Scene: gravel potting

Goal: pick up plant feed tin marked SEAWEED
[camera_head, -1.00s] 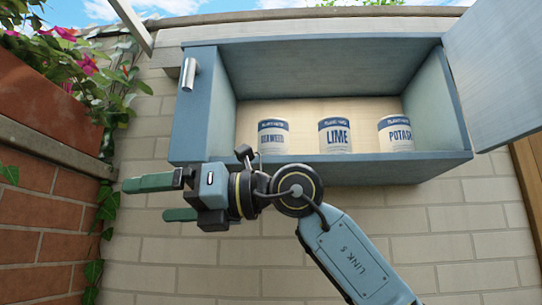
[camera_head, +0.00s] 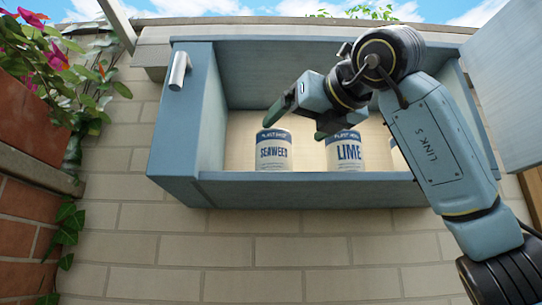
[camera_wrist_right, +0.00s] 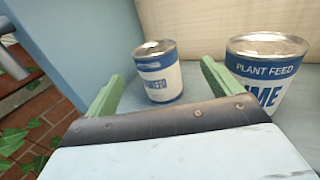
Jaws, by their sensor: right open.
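The SEAWEED tin (camera_head: 274,150), white with blue bands, stands upright at the left inside the blue wall cabinet (camera_head: 290,190). The LIME tin (camera_head: 345,152) stands to its right. A third tin (camera_head: 397,158) is mostly hidden behind my right arm. My right gripper (camera_head: 294,118) is open, at the cabinet's opening, its fingers pointing left and inward. In the right wrist view, the SEAWEED tin (camera_wrist_right: 158,72) appears beyond and between the green fingertips, with nothing held. The LIME tin (camera_wrist_right: 266,70) is just outside the right-hand finger. My left gripper is not in view.
The cabinet's door (camera_head: 508,85) stands open at the right. A silver handle (camera_head: 179,70) is on its left side. A flower planter (camera_head: 30,105) and ivy are at the far left. Free shelf floor lies left of the SEAWEED tin.

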